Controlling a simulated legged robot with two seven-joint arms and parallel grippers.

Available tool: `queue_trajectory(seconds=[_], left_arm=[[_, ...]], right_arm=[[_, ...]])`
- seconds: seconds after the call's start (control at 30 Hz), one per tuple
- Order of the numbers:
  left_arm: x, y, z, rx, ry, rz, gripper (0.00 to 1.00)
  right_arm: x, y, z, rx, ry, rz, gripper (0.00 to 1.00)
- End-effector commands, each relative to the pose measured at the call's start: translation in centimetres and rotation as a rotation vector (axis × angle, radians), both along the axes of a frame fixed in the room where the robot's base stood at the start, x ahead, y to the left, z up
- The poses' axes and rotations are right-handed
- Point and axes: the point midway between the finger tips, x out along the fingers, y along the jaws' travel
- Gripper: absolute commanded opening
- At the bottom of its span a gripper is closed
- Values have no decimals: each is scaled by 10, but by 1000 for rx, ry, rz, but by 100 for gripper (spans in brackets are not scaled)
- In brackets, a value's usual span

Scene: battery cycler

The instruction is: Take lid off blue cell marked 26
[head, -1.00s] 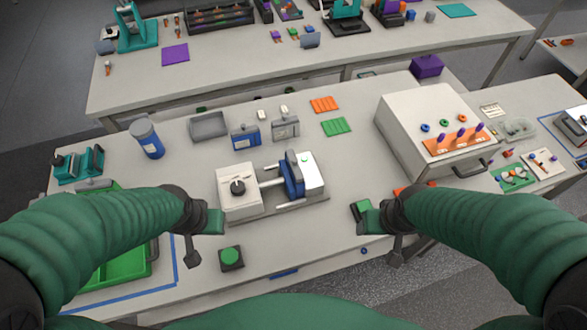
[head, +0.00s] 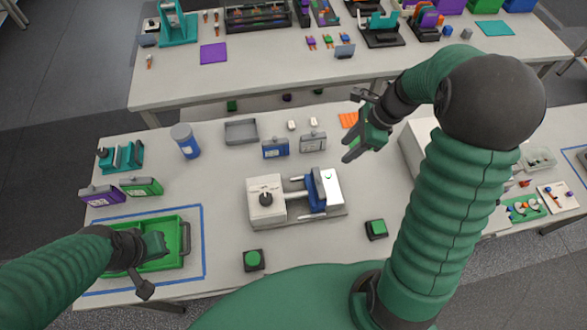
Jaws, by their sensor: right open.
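A blue cell (head: 275,148) stands upright at the back middle of the near table, next to a grey cell (head: 313,143). Another blue cell (head: 318,190) sits upright in the white bench device (head: 265,205). The numbers on both are too small to read, so I cannot tell which is marked 26. My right gripper (head: 350,148) is open and empty, raised right of the grey cell and clear of it. My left gripper (head: 150,258) hangs over the green tray (head: 184,238); its jaw state is unclear.
Purple (head: 102,195) and green (head: 142,187) cells stand left. A blue canister (head: 186,142) and an empty grey tray (head: 241,131) are behind. Two button boxes (head: 253,260) (head: 376,229) lie in front. My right arm hides much of the white box (head: 412,145).

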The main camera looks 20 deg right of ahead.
Motion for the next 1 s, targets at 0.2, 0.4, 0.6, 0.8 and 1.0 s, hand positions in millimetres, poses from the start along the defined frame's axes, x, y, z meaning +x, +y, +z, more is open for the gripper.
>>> queue_trajectory(seconds=[0.2, 0.4, 0.6, 0.8, 1.0], left_arm=[[0, 0, 5, 0, 1, -1, 0], [0, 0, 11, 0, 0, -1, 0], [0, 0, 13, 0, 0, 0, 0], [0, 0, 29, 0, 0, 0, 0], [0, 0, 29, 0, 0, 0, 0]], right_arm=[[6, 13, -35, 11, 9, -14, 42], [16, 31, -84, 9, 9, -12, 42], [21, 38, -109, 5, 5, -10, 42], [19, 47, -137, 9, 8, -13, 42], [25, 54, -158, 5, 3, -11, 42]])
